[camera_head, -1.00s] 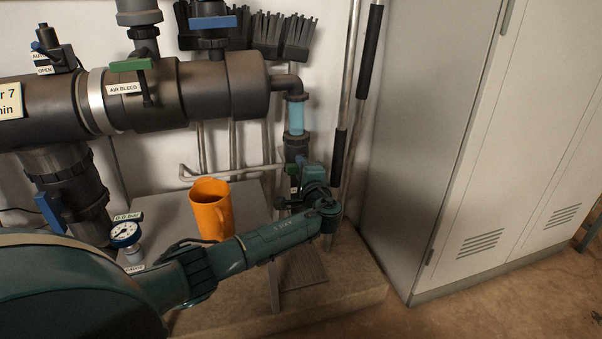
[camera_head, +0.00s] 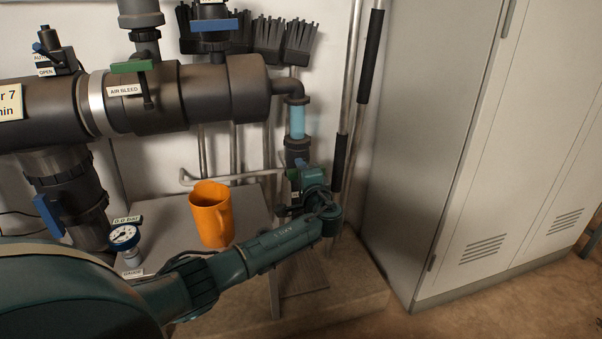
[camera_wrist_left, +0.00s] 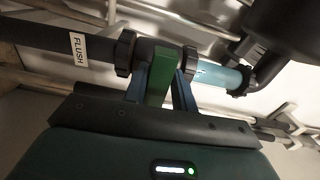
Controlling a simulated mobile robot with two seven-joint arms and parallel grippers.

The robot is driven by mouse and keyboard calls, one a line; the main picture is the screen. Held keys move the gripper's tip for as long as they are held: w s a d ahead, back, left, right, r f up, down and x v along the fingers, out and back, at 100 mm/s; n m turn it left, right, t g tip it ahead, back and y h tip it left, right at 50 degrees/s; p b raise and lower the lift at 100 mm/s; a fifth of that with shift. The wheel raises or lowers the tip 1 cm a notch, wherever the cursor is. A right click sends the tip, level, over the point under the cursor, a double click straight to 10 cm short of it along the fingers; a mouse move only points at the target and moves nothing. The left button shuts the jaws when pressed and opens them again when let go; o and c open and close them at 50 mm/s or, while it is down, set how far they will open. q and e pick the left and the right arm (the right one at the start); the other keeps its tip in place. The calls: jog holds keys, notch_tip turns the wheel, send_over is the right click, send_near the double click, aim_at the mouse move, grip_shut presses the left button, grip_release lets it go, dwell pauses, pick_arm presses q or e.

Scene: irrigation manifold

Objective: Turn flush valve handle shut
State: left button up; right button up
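The flush valve handle (camera_wrist_left: 160,78) is a green bar in the left wrist view. It stands crosswise to the dark pipe marked FLUSH (camera_wrist_left: 80,48). My left gripper (camera_wrist_left: 160,92) has a blue finger against each side of the handle and looks shut on it. In the head view my left gripper (camera_head: 292,205) is at the lower end of the vertical pipe, below the clear blue tube (camera_head: 297,120). There my wrist hides most of the valve and handle. My right gripper is not in view.
An orange mug (camera_head: 210,215) stands on a grey surface beside my left forearm. A pressure gauge (camera_head: 124,236) is to its left. The large manifold pipe (camera_head: 220,95) runs above, with a green air bleed handle (camera_head: 132,66). A tall grey cabinet (camera_head: 440,130) stands at the right.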

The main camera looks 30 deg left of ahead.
pick_arm(q)
jog(key=shift+o, duration=1.1)
jog(key=shift+w+d+f, duration=0.2)
jog(key=shift+d, duration=0.15)
jog(key=shift+s, duration=0.15)
jog(key=p+v, duration=0.4)
jog(key=v, duration=0.9)
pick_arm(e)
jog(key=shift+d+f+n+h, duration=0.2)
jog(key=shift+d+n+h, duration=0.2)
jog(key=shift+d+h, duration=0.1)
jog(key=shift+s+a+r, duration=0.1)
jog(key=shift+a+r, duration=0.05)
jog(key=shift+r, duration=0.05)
